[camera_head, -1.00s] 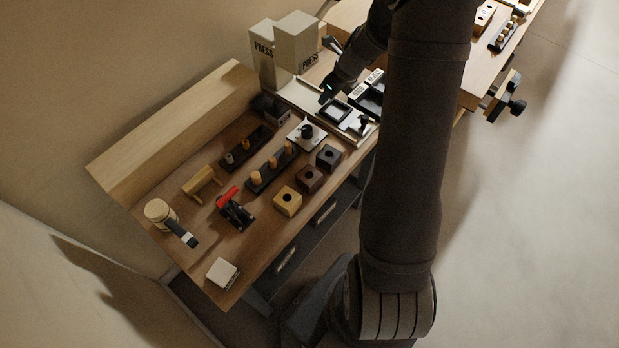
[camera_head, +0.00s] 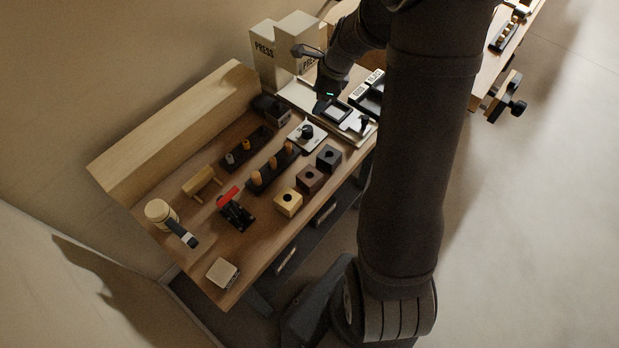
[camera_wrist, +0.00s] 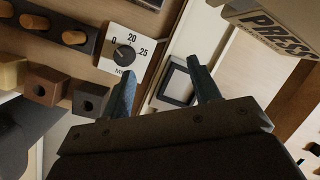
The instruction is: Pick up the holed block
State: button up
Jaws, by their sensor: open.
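Three blocks with a round hole in the top stand in a row near the bench's front edge: a pale yellow one (camera_head: 288,203), a brown one (camera_head: 310,180) and a black one (camera_head: 329,158). In the wrist view the yellow block (camera_wrist: 12,74), brown block (camera_wrist: 44,87) and black block (camera_wrist: 91,97) are at the left, outside my fingers. My gripper (camera_wrist: 161,70) is open with nothing between its fingers. In the head view my gripper (camera_head: 323,106) is over the press plate area, behind the black block and apart from it.
A dial plate (camera_head: 307,134) and a rack of pegs (camera_head: 272,168) lie behind the blocks. The white press (camera_head: 278,55) stands tall at the back. Bare wood lies around the white block (camera_head: 222,272).

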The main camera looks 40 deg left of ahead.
jog(key=s+d+r+n+h, duration=0.2)
jog(key=s+d+r+n, duration=0.25)
jog(key=s+n, duration=0.65)
jog(key=s+d+r+n+h, duration=0.2)
jog(key=s+d+r+n, duration=0.3)
jog(key=n, duration=1.1)
send_over(310, 178)
jog(key=shift+t, duration=0.3)
notch_tip(310, 178, down, 12)
jog(key=shift+s+f, duration=0.15)
jog(key=shift+w+a+f, duration=0.1)
jog(key=shift+f, duration=1.25)
jog(key=shift+w+f, duration=0.1)
jog(key=shift+f, duration=1.2)
jog(key=shift+c, duration=0.5)
jog(key=c, duration=0.7)
